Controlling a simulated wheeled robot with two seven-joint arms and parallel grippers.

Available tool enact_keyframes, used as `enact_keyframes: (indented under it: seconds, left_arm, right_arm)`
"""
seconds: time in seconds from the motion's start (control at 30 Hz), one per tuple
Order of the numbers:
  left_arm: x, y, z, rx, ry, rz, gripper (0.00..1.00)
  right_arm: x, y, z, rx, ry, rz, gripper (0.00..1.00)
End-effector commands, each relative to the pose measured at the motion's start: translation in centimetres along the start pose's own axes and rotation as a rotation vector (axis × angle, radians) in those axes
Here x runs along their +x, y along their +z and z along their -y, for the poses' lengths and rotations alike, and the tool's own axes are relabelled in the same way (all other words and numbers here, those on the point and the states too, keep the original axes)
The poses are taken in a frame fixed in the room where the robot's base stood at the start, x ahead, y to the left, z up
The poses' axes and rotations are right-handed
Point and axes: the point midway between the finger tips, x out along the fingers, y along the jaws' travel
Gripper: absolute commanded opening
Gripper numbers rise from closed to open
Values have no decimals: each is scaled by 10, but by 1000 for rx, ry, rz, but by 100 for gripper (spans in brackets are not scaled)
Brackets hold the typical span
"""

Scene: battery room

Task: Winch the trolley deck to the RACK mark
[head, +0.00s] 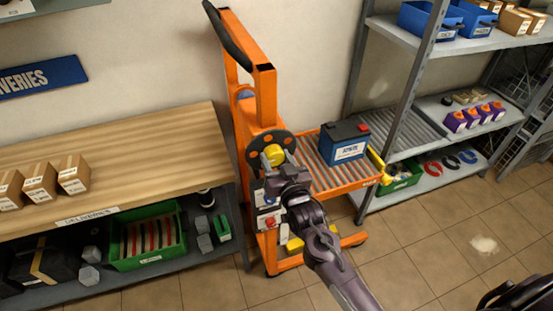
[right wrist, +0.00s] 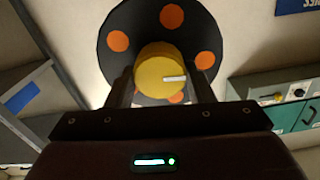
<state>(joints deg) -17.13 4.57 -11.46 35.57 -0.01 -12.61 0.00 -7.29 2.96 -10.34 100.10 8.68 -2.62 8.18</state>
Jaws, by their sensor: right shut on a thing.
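The orange trolley (head: 266,95) stands between the bench and the rack. Its roller deck (head: 312,160) carries a blue battery (head: 345,150) with a dark top and a red terminal. The dark winch disc with orange dots (head: 256,145) is on the trolley's near side; it also fills the top of the right wrist view (right wrist: 120,45). My right gripper (right wrist: 163,88) is shut on the disc's yellow knob (right wrist: 155,70), a finger on each side. In the head view, the knob (head: 273,153) shows just beyond the gripper. No RACK mark is readable. My left gripper is not in view.
The grey rack (head: 417,75) with a roller shelf (head: 402,130) stands right of the deck. A wooden bench (head: 120,150) with several boxes is at left, a green crate (head: 148,262) below it. A green bin (head: 402,178) sits low on the rack. Tiled floor (head: 430,240) is open at right.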

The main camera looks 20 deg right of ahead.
Motion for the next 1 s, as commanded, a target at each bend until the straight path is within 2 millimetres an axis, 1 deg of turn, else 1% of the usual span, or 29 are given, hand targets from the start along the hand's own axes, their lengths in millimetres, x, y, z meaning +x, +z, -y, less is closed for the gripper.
enact_keyframes:
  seconds: [0.27,0.3,0.43,0.67,0.77,0.87,1.0]
  left_arm:
    - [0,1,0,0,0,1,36]
    - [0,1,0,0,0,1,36]
    - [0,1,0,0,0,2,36]
    - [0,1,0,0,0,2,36]
    - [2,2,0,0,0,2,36]
    - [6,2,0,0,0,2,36]
    - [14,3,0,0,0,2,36]
  right_arm:
    - [0,0,0,6,0,-1,25]
    - [0,0,0,6,0,-1,53]
    - [0,0,0,5,0,-1,70]
    - [0,0,0,4,0,0,70]
    - [-3,1,0,4,0,1,70]
    - [-14,3,0,4,0,1,70]
    - [-38,4,0,4,0,2,70]
